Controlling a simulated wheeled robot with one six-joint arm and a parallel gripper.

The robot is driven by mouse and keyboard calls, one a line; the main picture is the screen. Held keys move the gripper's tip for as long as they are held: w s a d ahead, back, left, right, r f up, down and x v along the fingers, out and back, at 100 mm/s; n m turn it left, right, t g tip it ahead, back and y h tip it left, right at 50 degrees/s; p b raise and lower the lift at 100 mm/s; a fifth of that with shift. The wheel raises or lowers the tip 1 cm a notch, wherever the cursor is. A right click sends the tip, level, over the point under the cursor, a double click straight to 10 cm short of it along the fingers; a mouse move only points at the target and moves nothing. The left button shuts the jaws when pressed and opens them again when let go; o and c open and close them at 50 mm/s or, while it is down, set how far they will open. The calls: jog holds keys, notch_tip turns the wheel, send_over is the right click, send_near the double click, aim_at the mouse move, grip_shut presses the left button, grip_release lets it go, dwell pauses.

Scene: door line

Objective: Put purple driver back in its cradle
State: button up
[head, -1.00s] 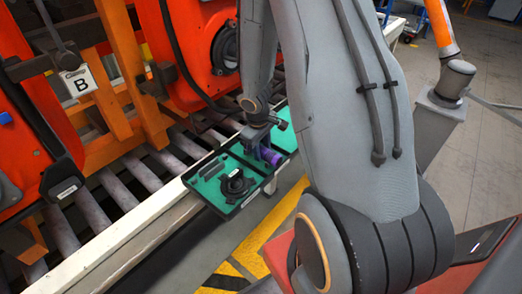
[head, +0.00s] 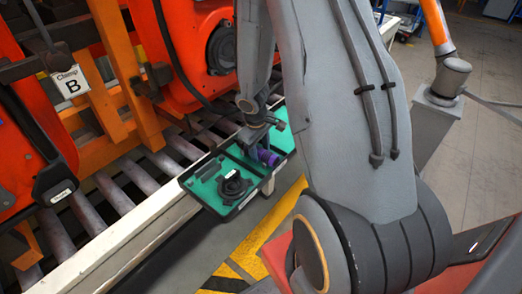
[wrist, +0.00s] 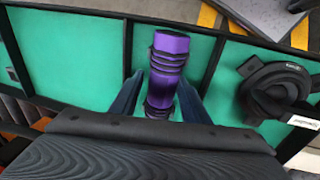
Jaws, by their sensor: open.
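The purple driver (head: 268,157) is in the middle of the green-lined black tray. In the wrist view its ridged purple body (wrist: 168,62) stretches from the middle toward my gripper's palm. My gripper (head: 258,147) is down at the tray. In the wrist view my gripper (wrist: 158,100) is open, with one finger on each side of the driver's lower part. I cannot tell whether the fingers touch it. The driver's near end is partly hidden by my gripper, and I cannot make out a separate cradle.
The tray (head: 229,214) sits at the edge of the roller conveyor (head: 122,192). A black round part (head: 234,186) lies in its left compartment. Orange machinery (head: 192,40) and a clamp labelled B (head: 72,84) stand behind. Yellow floor marking (head: 262,237) shows in front.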

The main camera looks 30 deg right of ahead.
jog(key=shift+s+a+f, duration=0.15)
jog(key=shift+a+f, duration=0.05)
jog(key=shift+a, duration=0.15)
jog(key=shift+r, duration=0.15)
jog(key=r, duration=0.2)
jog(key=r+p, duration=0.1)
jog(key=r, duration=0.1)
jog(key=r+p, duration=0.1)
jog(key=r, duration=0.2)
jog(key=shift+s+a, duration=0.3)
jog(key=shift+s, duration=0.05)
jog(key=shift+s+a+r, duration=0.1)
jog(key=shift+a+r, duration=0.15)
jog(key=shift+r, duration=0.3)
jog(key=s+a+r+m+y, duration=0.1)
jog(key=s+a+r+m, duration=0.3)
jog(key=s+a+r, duration=0.8)
jog(key=shift+s+a+g+y, duration=0.4)
jog(key=shift+s+a, duration=0.35)
jog(key=shift+s, duration=0.2)
